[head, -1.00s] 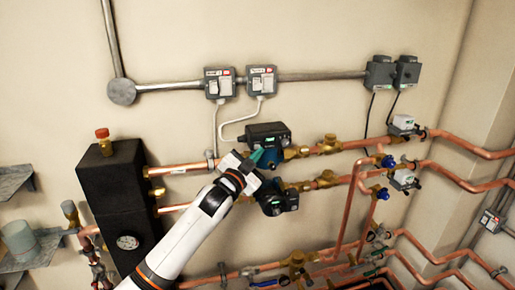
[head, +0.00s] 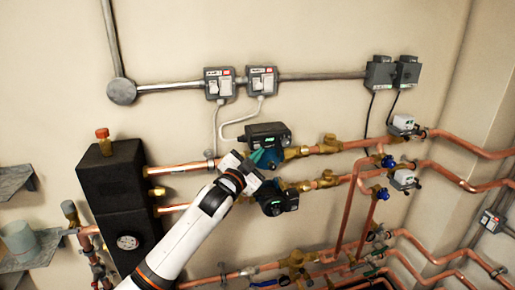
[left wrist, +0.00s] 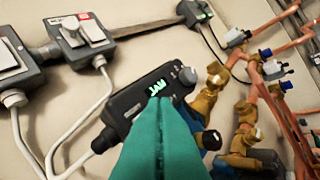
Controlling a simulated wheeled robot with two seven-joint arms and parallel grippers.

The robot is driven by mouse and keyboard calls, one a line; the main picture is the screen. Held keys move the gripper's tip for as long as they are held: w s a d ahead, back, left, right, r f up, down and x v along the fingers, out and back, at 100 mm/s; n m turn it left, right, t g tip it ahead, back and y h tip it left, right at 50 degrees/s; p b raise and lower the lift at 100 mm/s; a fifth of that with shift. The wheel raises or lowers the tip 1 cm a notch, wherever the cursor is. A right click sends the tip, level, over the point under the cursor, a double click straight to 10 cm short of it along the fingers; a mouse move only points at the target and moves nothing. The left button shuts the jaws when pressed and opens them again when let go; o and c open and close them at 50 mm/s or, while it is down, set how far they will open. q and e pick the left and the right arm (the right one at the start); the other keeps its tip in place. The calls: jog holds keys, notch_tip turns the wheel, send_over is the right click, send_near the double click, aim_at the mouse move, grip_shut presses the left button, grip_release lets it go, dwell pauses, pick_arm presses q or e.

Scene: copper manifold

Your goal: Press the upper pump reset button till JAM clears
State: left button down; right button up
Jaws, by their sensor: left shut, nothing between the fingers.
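The upper pump (head: 267,130) is a black unit with a small green display on the upper copper pipe. In the left wrist view the upper pump (left wrist: 126,104) shows green lettering reading JAM on its display (left wrist: 156,88). A round grey knob-like part (left wrist: 188,75) sits at the right end of its face; I cannot tell if this is the reset button. My left gripper (head: 257,156) is shut and empty, its teal fingers (left wrist: 161,102) just in front of the pump's face and covering part of it. I cannot tell if they touch. My right gripper is out of view.
The lower pump (head: 277,201) sits just below on the second pipe. Two switch boxes (head: 219,84) (head: 262,81) hang above, with pale cables running down. A black block with a gauge (head: 118,190) stands left. Brass fittings and copper pipes (head: 352,143) run right.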

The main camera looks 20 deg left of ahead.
pick_arm(q)
jog(key=shift+w+a, duration=0.1)
jog(key=shift+w, duration=0.05)
jog(key=shift+w+a, duration=0.15)
jog(key=shift+w, duration=0.1)
jog(key=shift+w+a, duration=0.25)
jog(key=shift+w, duration=0.1)
dwell(0.8)
jog(key=shift+s, duration=0.1)
jog(key=shift+s+d+p, duration=0.4)
jog(key=shift+s+d, duration=0.05)
jog(key=shift+s, duration=0.2)
jog(key=s+d, duration=0.1)
jog(key=s, duration=0.1)
jog(key=s+d+p, duration=0.1)
jog(key=s, duration=0.1)
jog(key=shift+d+p, duration=0.3)
jog(key=shift+d, duration=0.1)
